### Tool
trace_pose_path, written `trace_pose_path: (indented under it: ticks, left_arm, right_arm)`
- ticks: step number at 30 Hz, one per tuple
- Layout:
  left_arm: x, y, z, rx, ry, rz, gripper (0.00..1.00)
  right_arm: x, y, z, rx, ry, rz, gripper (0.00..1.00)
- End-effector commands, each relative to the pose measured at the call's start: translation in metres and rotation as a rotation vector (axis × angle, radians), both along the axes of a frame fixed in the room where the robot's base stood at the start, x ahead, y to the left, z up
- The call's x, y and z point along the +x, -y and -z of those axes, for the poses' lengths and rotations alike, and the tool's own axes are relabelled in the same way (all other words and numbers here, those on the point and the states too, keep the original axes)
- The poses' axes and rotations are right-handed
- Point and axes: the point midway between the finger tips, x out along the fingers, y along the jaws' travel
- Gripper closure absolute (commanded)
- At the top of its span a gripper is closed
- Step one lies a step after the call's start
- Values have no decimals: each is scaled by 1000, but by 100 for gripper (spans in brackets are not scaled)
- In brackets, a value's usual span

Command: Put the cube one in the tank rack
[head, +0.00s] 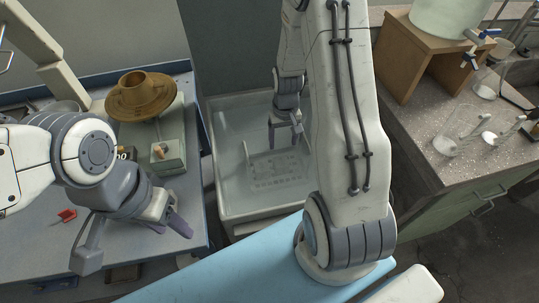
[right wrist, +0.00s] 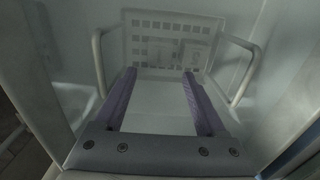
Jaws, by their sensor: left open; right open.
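The tank (head: 228,190) is a pale, clear-walled tub in the middle of the head view. The rack (head: 280,170) is a pale perforated basket inside it; it also shows in the right wrist view (right wrist: 147,26) with a wire handle at each side. My left gripper (head: 170,215) is open over the blue-edged bench. I cannot make out cube one.
A brass-coloured flanged part (head: 141,97) sits on a pale box on the left bench (head: 130,262). A small red piece (head: 67,215) lies near my left arm. Glassware (head: 447,145) and a wooden stand (head: 408,62) occupy the right counter.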

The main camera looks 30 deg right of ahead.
Motion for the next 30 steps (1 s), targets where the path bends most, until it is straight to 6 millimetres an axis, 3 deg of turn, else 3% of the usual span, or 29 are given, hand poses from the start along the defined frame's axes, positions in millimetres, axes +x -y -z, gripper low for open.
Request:
trace_pose_path:
  ticks: [5, 8, 11, 15, 18, 21, 24, 30]
  left_arm:
    - [0, 0, 0, 0, 0, 0, 50]
    - [0, 0, 0, 0, 0, 0, 50]
    - [0, 0, 0, 0, 0, 0, 50]
    - [0, 0, 0, 0, 0, 0, 50]
    - [0, 0, 0, 0, 0, 0, 50]
    - [0, 0, 0, 0, 0, 0, 50]
    - [0, 0, 0, 0, 0, 0, 50]
    - [0, 0, 0, 0, 0, 0, 50]
  right_arm:
    - [1, -12, -10, 0, 3, -27, 27]
    - [2, -47, -37, 1, 15, -112, 27]
    - [-12, -105, -78, 8, 30, -251, 27]
    - [-64, -183, -133, 28, 41, -478, 27]
    - [-112, -219, -160, 46, 45, -629, 27]
    - [-154, -237, -177, 63, 45, -751, 27]
    - [-184, -243, -186, 75, 42, -834, 27]
    - [-205, -243, -191, 84, 38, -893, 27]
